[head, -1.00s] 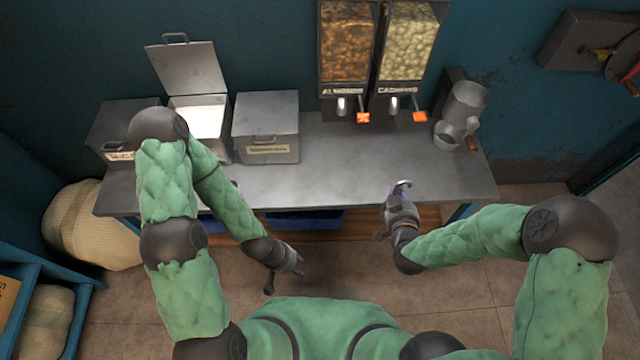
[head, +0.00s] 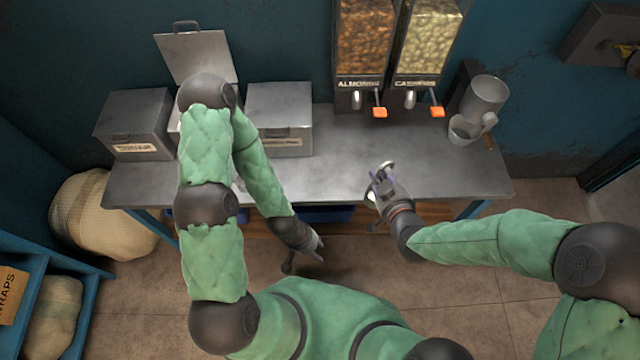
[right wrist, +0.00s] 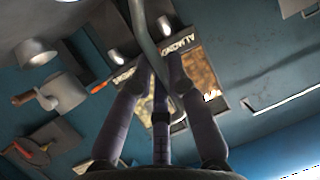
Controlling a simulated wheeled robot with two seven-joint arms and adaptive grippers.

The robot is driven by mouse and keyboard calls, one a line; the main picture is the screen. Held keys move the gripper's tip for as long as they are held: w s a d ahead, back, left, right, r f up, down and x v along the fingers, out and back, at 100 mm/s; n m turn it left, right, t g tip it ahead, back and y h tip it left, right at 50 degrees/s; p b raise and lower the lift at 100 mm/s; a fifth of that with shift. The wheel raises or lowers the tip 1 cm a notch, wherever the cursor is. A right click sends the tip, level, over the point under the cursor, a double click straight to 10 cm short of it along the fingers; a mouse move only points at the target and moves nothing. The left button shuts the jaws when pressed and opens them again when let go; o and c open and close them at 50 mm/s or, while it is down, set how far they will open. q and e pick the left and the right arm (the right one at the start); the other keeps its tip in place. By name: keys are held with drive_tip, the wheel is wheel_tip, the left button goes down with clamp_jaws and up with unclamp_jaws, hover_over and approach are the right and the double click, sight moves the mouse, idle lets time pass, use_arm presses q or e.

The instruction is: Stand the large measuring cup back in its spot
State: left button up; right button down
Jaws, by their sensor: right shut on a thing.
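My right gripper (head: 381,181) is over the counter's front edge, shut on a shiny grey metal piece (head: 388,166). In the right wrist view this is a long curved grey strip (right wrist: 146,40) between the fingertips (right wrist: 157,75). It may be the large measuring cup, but its full shape is hidden. A large grey metal vessel (head: 485,97) and a smaller metal cup (head: 462,130) stand at the counter's right end, apart from my gripper; a wooden handle (head: 489,142) shows beside them. My left gripper (head: 308,260) is low in front of the counter, fingers apart and empty.
Two nut dispensers (head: 363,40) stand at the back of the counter (head: 330,170). Metal bins (head: 280,112) stand at left, one with its lid (head: 195,58) raised. The middle and right front of the counter are clear. A sack (head: 95,215) lies at the left.

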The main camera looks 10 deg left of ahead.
drive_tip(key=s+a+r+n+g+y, duration=0.35)
drive_tip(key=s+a+n, duration=0.2)
drive_tip(key=a, duration=0.55)
drive_tip(key=w+a+f+y+b, duration=0.1)
drive_tip(key=w+a+f+b, duration=0.5)
drive_tip(key=w+f, duration=0.5)
drive_tip(key=shift+w+a+f, duration=0.2)
drive_tip(key=shift+a+f, duration=0.45)
drive_tip(key=shift+f, duration=0.2)
drive_tip(key=c, duration=1.7)
unclamp_jaws()
drive_tip(key=shift+f+m+b, duration=0.2)
drive_tip(key=shift+m+b, duration=0.05)
drive_tip(key=shift+b, duration=0.1)
drive_tip(key=o, duration=0.5)
